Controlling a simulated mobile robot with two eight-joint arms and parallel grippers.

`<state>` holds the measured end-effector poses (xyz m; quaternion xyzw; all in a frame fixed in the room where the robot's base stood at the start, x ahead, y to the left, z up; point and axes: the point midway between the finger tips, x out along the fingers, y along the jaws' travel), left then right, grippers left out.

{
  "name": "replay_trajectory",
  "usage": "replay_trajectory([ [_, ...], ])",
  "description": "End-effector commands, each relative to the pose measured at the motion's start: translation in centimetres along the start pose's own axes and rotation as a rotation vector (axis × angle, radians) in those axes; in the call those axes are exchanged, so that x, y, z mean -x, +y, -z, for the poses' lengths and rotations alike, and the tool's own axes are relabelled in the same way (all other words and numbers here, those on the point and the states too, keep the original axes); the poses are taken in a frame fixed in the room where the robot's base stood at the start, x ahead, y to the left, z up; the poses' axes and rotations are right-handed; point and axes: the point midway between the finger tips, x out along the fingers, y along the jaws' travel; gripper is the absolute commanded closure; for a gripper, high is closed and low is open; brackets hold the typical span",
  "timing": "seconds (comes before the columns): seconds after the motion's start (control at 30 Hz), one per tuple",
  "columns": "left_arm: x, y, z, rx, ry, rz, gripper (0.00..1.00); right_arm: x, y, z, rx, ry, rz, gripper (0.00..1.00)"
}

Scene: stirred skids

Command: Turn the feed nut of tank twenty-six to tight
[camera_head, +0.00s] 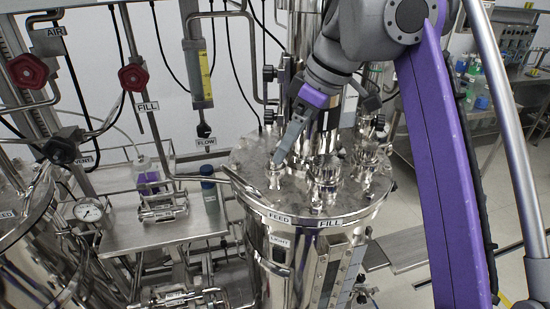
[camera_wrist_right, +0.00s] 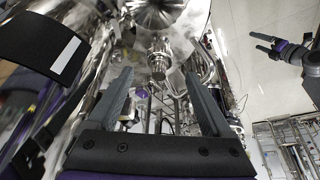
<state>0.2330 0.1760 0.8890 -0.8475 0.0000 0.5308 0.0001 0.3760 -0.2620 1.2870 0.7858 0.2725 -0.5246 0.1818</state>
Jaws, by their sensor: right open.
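The steel tank (camera_head: 262,245) stands at the centre of the head view, with FEED and FILL labels on its rim; I cannot read a tank number. A steel fitting (camera_head: 274,176) stands on the lid above the FEED label. My right gripper (camera_head: 281,158) reaches down from the upper right, its tips close above that fitting. In the right wrist view my right gripper (camera_wrist_right: 158,74) is open, and a steel nut-like fitting (camera_wrist_right: 158,62) shows between and beyond the fingers. I cannot tell if they touch. My left gripper (camera_wrist_right: 264,44) shows there at upper right, fingers apart and empty.
Several other fittings (camera_head: 325,178) crowd the lid's right side. Red valve knobs (camera_head: 133,77) and pipes are behind. Open floor shows at right.

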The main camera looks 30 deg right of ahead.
Motion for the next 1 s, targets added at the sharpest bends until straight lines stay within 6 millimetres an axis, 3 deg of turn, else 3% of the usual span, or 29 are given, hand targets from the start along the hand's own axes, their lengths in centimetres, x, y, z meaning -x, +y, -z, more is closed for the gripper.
replay_trajectory([
  [0.1, -0.9, 0.0, -0.7, 0.000, -0.005, 0.000, 0.00, -2.4, 0.0, -0.1, 0.003, -0.001, 0.001, 0.16],
  [0.3, -1.6, 0.0, -1.1, 0.000, -0.007, 0.000, 0.00, -5.0, 0.0, -0.1, 0.002, -0.001, 0.001, 0.16],
  [0.7, -1.7, 0.0, -1.2, 0.000, -0.008, 0.000, 0.00, -5.8, 0.0, 0.0, 0.000, 0.000, -0.001, 0.16],
  [1.0, -1.7, 0.0, -1.2, 0.000, -0.008, 0.000, 0.00, -5.8, 0.0, 0.0, 0.000, 0.000, -0.001, 0.68],
])
